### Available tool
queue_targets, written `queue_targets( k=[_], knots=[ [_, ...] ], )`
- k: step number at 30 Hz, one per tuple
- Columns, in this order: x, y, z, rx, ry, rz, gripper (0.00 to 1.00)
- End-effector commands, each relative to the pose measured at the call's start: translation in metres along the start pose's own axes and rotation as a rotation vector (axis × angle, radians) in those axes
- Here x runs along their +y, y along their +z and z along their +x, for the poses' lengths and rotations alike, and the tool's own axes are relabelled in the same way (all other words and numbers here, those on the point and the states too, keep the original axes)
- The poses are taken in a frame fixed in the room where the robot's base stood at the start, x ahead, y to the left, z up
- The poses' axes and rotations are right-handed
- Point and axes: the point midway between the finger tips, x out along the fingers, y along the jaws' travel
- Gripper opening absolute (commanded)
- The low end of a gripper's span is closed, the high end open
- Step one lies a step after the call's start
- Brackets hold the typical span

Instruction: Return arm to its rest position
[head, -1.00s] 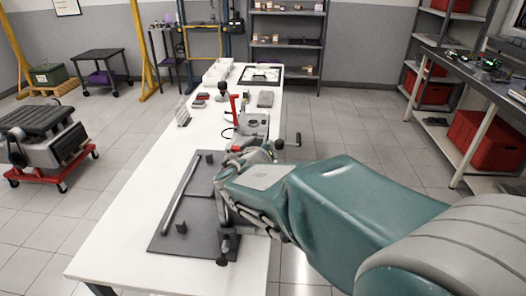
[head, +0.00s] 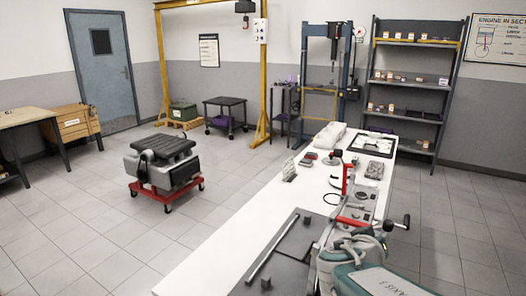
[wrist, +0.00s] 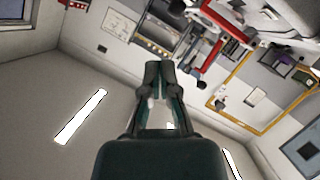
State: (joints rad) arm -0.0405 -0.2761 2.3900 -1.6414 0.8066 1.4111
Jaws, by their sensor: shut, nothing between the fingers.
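My arm (head: 385,280) shows at the bottom right of the head view, teal and grey, folded low by the bench. Its gripper cannot be made out clearly there. In the wrist view my gripper (wrist: 159,73) is in the middle, its two dark fingers together with nothing held between them. The wrist view looks up at a tilted room, with ceiling lights (wrist: 80,117) and a wall behind the fingers.
The long white bench (head: 215,258) carries a dark mat (head: 285,262), a red-handled fixture (head: 346,178) and small parts. An engine on a red trolley (head: 166,193) stands on the left floor. A shelf rack (head: 410,85) stands at the back.

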Motion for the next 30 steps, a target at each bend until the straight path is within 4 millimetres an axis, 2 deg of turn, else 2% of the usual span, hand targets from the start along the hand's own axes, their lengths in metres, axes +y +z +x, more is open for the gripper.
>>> queue_targets(
  k=[3, 7, 15, 20, 24, 30],
  knots=[
    [0.013, 0.023, -0.014, -0.117, -0.013, 0.008, 0.00],
    [0.019, 0.050, -0.033, -0.247, -0.069, 0.007, 0.00],
    [0.007, 0.093, -0.082, -0.451, -0.303, 0.010, 0.00],
    [-0.010, 0.107, -0.117, -0.505, -0.502, 0.014, 0.00],
    [-0.025, 0.110, -0.147, -0.507, -0.677, 0.021, 0.00],
    [-0.036, 0.108, -0.170, -0.484, -0.809, 0.025, 0.00]
  ],
)
